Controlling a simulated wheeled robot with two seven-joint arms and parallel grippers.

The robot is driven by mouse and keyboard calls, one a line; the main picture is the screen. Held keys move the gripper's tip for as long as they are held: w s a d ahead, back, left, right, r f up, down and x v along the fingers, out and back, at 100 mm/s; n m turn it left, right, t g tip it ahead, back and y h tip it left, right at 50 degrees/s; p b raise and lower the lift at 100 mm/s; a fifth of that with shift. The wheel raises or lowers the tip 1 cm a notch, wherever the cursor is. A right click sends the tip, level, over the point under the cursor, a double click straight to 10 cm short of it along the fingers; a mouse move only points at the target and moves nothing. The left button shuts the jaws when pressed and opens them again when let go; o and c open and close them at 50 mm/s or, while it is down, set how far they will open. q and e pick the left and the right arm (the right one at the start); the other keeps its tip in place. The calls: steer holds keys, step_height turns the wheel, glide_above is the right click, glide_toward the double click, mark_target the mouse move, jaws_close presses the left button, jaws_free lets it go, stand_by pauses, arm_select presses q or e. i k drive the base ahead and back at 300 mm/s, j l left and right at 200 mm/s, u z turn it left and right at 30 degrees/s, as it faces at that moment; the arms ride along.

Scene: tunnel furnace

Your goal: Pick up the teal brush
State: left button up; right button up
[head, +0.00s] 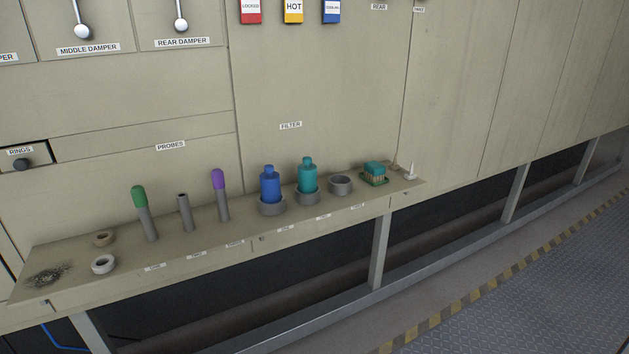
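The teal brush (375,169) is a small block with a teal top and pale bristles below. It sits on a dark green tray (374,181) near the right end of the shelf (215,246). Neither of my grippers shows in the head view, and nothing is touching the brush.
Left of the brush stand an empty grey ring holder (341,185), a teal bottle (307,176) and a blue bottle (270,185). A small white cone (411,170) stands to its right. The furnace wall (330,80) rises behind the shelf. The floor (540,270) at right is clear.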

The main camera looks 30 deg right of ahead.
mark_target(375, 171)
steer(key=z, duration=1.2)
